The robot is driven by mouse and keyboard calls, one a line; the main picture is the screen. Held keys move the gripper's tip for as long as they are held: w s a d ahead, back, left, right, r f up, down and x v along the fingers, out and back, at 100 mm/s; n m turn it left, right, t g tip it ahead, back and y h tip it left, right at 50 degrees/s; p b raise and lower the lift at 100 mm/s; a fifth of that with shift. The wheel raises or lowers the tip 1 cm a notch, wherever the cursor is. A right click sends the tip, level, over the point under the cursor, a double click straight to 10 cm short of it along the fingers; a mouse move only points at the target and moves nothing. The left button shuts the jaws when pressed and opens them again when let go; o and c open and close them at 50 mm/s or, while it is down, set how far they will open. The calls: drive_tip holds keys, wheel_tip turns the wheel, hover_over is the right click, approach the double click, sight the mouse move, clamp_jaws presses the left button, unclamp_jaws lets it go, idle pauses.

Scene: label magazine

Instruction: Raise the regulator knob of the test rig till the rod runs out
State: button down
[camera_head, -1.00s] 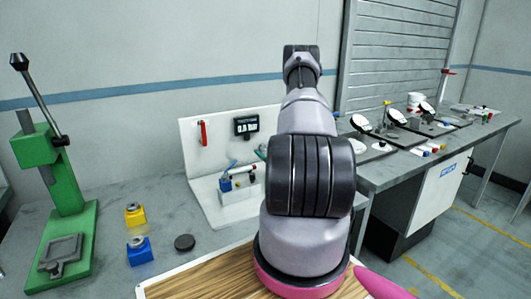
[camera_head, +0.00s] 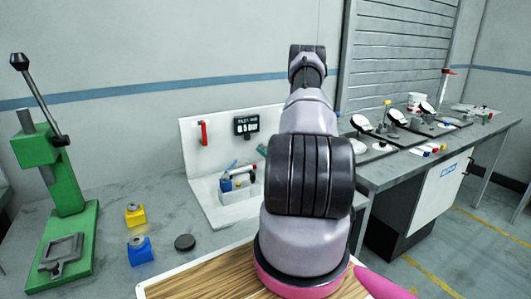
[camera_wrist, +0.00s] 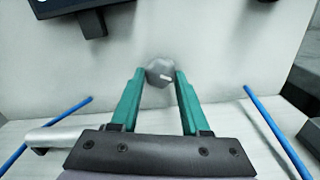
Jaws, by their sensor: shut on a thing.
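The regulator knob (camera_wrist: 159,72) is a small grey knob with a pale mark on its face, on the pale panel of the test rig (camera_head: 190,150). My gripper (camera_wrist: 160,80) has its teal fingers on either side of the knob and is shut on it. In the head view only a teal bit of the gripper shows beside my arm. The dark display (camera_head: 246,125) on the panel appears to read 0.5 bar. A silver cylinder (camera_wrist: 68,134) lies at the lower left of the wrist view. I cannot make out how far its rod stands out.
Blue hoses (camera_wrist: 270,130) run on both sides of my gripper. A green press (camera_head: 70,210), a yellow block (camera_head: 135,219), a blue block (camera_head: 140,253) and a dark disc (camera_head: 185,242) stand on the bench at left. A second bench is at right.

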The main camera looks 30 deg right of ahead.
drive_tip(key=shift+c, duration=1.9)
unclamp_jaws()
drive_tip(key=shift+s+a, duration=0.15)
drive_tip(key=shift+s, duration=1.75)
drive_tip(key=shift+s+a, duration=0.1)
drive_tip(key=shift+s, duration=1.8)
